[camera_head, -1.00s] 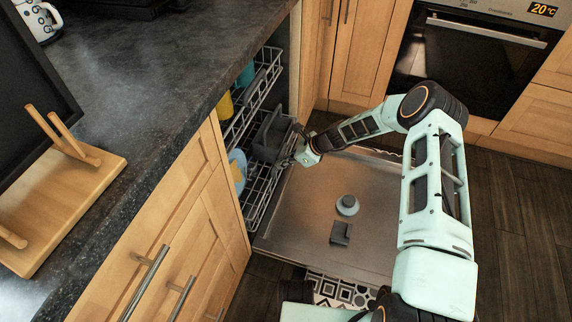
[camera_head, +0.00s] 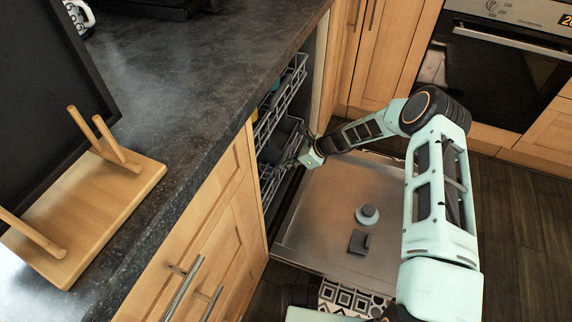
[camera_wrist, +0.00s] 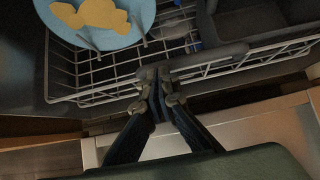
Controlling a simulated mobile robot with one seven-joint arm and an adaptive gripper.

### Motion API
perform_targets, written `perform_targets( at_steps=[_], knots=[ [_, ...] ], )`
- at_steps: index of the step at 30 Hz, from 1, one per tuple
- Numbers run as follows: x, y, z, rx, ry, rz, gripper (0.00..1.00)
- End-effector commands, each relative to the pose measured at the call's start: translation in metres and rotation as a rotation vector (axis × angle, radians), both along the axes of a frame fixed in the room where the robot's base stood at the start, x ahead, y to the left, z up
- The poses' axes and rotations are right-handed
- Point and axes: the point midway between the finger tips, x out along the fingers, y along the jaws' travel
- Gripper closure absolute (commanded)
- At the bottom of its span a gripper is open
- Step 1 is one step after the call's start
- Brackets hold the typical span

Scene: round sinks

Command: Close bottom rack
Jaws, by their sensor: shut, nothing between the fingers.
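The bottom rack (camera_wrist: 105,88) is a grey wire basket, mostly inside the dishwasher in the head view, where part of it (camera_head: 268,184) shows beside the counter. My gripper (camera_wrist: 161,92) is shut and empty at the rack's front rim in the wrist view. Its fingertips appear to touch the rim. In the head view my gripper (camera_head: 304,158) is at the dishwasher opening, above the inner edge of the lowered door (camera_head: 325,215). A blue plate (camera_wrist: 125,32) with a yellow patch and a dark grey basket (camera_wrist: 262,22) are in the rack.
The upper rack (camera_head: 281,100) sits above, partly out from under the dark countertop (camera_head: 200,80). The open door lies flat, with a round grey cap (camera_head: 367,214) on it. Wooden cabinets and an oven (camera_head: 490,70) stand behind. A wooden stand (camera_head: 90,210) is on the counter.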

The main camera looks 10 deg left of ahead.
Motion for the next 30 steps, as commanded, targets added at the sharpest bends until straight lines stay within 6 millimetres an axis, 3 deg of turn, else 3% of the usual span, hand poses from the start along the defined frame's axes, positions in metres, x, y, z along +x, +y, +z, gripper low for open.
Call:
perform_targets(
  at_steps=[7, 12, 18, 30],
  knots=[
    [-0.002, -0.026, 0.009, -0.001, 0.001, 0.001, 1.0],
    [-0.006, -0.053, 0.043, -0.001, -0.001, 0.003, 1.0],
    [-0.012, -0.077, 0.07, -0.001, 0.001, 0.003, 1.0],
    [-0.015, -0.091, 0.083, -0.001, 0.001, 0.006, 1.0]
  ],
)
